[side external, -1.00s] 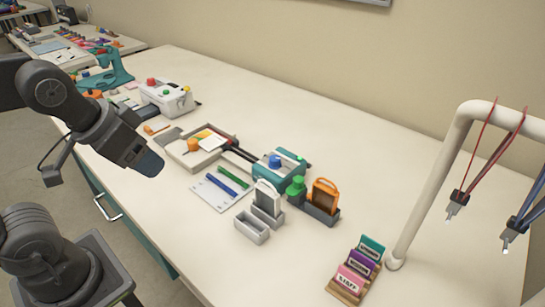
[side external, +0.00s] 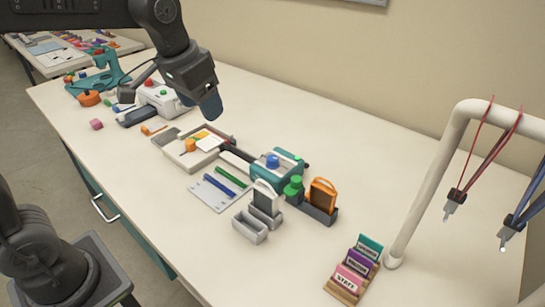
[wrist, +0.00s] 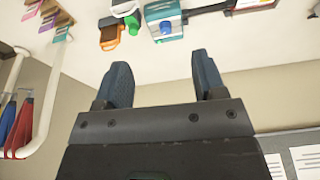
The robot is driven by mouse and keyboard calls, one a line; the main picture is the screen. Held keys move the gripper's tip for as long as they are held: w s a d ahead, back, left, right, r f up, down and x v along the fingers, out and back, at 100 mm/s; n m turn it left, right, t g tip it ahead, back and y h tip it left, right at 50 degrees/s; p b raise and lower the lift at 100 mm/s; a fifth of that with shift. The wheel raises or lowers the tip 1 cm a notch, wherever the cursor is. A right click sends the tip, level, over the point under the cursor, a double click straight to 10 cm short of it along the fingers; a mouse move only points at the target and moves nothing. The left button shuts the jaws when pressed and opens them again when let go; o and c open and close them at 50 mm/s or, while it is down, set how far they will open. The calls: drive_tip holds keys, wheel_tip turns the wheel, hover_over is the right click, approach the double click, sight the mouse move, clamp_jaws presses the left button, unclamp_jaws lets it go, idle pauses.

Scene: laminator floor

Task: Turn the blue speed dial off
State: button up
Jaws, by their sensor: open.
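The blue speed dial (side external: 272,161) sits on top of a teal and white laminator (side external: 287,167) near the middle of the table. In the wrist view the dial (wrist: 166,27) shows on the teal laminator (wrist: 158,10) at the top of the picture, beyond my fingertips. My gripper (side external: 210,108) is in the air over the table, to the left of the dial in the side view and apart from it. In the wrist view my gripper (wrist: 157,75) has its two fingers spread with nothing between them.
A white curved pole (side external: 415,205) with hanging cords stands at the right. The table's back strip is clear.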

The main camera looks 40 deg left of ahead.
drive_tip(key=w+f+g, duration=0.2)
drive_tip(key=w+f, duration=0.1)
drive_tip(key=w, duration=0.7)
drive_tip(key=m+g, duration=0.1)
hover_over(272, 157)
wheel_tip(272, 157, down, 8)
wheel_tip(272, 157, down, 13)
drive_tip(key=shift+d+r, duration=0.1)
drive_tip(key=shift+c, duration=0.3)
drive_tip(key=c, duration=0.9)
drive_tip(key=shift+o, duration=0.2)
